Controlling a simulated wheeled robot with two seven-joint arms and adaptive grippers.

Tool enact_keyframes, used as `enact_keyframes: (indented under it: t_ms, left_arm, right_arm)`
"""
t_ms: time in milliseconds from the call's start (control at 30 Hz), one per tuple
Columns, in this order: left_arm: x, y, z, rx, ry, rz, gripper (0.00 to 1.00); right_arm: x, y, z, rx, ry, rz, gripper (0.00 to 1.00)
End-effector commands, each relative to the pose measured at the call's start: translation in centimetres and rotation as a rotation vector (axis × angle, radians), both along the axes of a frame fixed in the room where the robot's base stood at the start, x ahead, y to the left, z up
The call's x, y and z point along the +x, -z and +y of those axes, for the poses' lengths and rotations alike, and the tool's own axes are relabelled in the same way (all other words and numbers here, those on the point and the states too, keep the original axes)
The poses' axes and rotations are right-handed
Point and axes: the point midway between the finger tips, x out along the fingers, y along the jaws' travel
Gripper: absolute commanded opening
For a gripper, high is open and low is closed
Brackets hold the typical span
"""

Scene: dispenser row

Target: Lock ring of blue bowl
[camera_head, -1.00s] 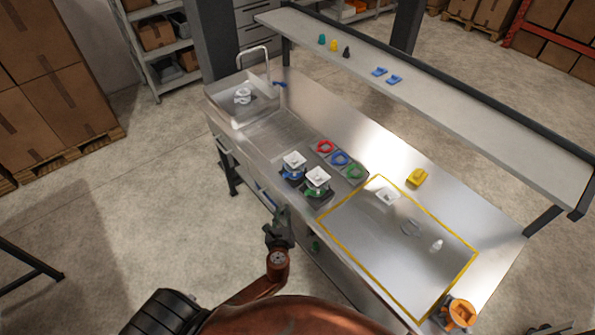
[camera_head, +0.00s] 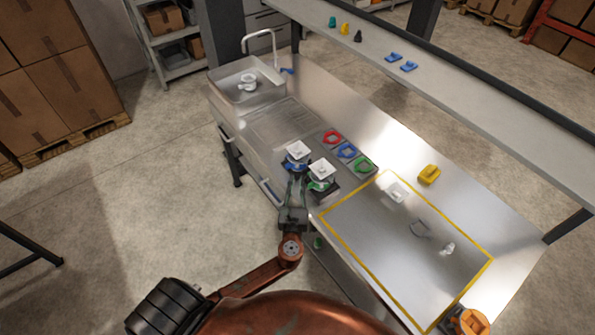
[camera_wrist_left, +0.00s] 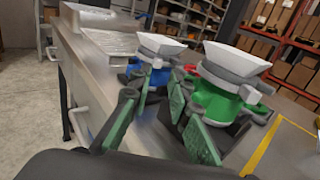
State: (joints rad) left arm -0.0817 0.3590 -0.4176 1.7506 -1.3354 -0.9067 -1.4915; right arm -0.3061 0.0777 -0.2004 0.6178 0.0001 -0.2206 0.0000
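The blue bowl unit (camera_head: 297,155) stands upright at the bench's front edge, with a white square hopper on top and blue parts below. In the left wrist view the blue bowl (camera_wrist_left: 157,75) is ahead, beyond the fingers. The green bowl unit (camera_head: 320,172) stands close to its right and looks large in the left wrist view (camera_wrist_left: 222,95). My left gripper (camera_head: 297,187) is open just in front of the two units, its green-padded fingers (camera_wrist_left: 158,105) apart with nothing clearly between them. Contact with the blue ring cannot be told.
Red (camera_head: 332,137), blue (camera_head: 347,150) and green (camera_head: 363,164) rings lie behind the units. A sink (camera_head: 235,85) is at the left. A yellow piece (camera_head: 429,174) and a yellow-outlined area (camera_head: 375,265) with small pale parts are to the right. A shelf (camera_head: 440,90) runs above the back.

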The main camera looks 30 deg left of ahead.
Motion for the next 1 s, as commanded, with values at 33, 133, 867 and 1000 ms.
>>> enact_keyframes:
  t_ms: [33,133,867,1000]
  left_arm:
    - [0.8,-0.2,0.5,0.002,-0.001,-0.001,0.17]
    - [2.2,-0.1,1.3,0.004,-0.002,0.000,0.17]
    - [5.5,0.0,3.1,0.000,-0.004,0.001,0.10]
    - [5.4,0.0,3.1,0.000,-0.004,0.001,0.01]
  right_arm:
    - [-0.1,-0.1,-0.2,-0.002,-0.001,0.001,0.36]
    - [0.0,-0.2,-0.4,-0.004,-0.002,0.001,0.36]
    - [0.9,-0.2,-0.1,-0.001,-0.002,-0.011,0.36]
    - [0.9,-0.2,0.2,0.002,-0.001,-0.012,0.36]
